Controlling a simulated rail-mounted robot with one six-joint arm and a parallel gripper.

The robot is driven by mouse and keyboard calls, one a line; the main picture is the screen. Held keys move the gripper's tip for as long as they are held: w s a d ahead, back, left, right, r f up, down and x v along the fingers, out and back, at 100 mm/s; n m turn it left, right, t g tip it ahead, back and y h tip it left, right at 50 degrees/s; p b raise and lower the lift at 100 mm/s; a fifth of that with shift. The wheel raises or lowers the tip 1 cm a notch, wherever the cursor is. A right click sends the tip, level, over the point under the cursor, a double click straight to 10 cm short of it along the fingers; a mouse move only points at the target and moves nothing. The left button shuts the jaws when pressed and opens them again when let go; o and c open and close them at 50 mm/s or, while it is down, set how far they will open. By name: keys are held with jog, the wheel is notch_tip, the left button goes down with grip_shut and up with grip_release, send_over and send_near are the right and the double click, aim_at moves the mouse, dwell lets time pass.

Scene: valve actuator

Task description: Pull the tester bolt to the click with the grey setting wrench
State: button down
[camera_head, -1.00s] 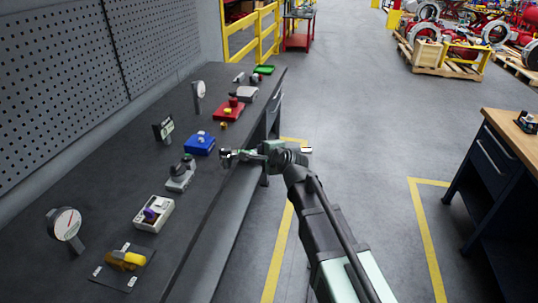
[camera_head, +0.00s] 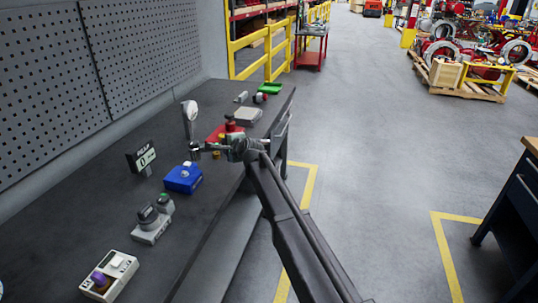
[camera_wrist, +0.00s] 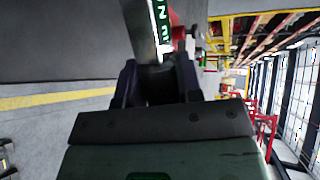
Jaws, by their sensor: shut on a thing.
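My gripper (camera_head: 205,149) is over the bench, between the blue block and the red tray in the head view. In the wrist view its dark jaws (camera_wrist: 160,80) are shut on a light grey bar with a black strip of pale letters, which looks like the grey setting wrench (camera_wrist: 140,25). The wrench's far end is out of the wrist view. A blue block (camera_head: 183,179) with a pale top piece sits on the bench, near a small display (camera_head: 142,158) that seems to read 0. I cannot tell for sure which part is the tester bolt.
The dark bench (camera_head: 100,215) also carries a round dial gauge (camera_head: 190,108), a red tray (camera_head: 217,133), a grey box (camera_head: 249,115), a grey unit with dark knobs (camera_head: 151,226) and a pale box with a purple part (camera_head: 109,276).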

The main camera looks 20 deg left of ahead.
jog(key=a, duration=0.6)
jog(key=shift+s+a+f+n+g, duration=0.2)
jog(key=shift+s+f+n+g, duration=0.1)
jog(key=shift+f, duration=0.15)
jog(key=shift+f+y+b, duration=0.1)
jog(key=shift+y+b, duration=0.2)
jog(key=shift+b, duration=0.1)
notch_tip(320, 180, down, 5)
jog(key=b, duration=0.4)
jog(key=shift+b, duration=0.4)
jog(key=shift+f+b, duration=1)
jog(key=shift+b, duration=0.1)
jog(key=shift+d, duration=0.1)
jog(key=shift+s+d+m+t+h, duration=0.25)
jog(key=shift+s+m+t+h, duration=0.15)
jog(key=shift+s+m+t, duration=0.15)
jog(key=shift+s+d+m+t+h, duration=0.25)
jog(key=shift+s+m+t+h, duration=0.15)
jog(key=shift+m+t, duration=0.15)
jog(key=shift+s, duration=0.1)
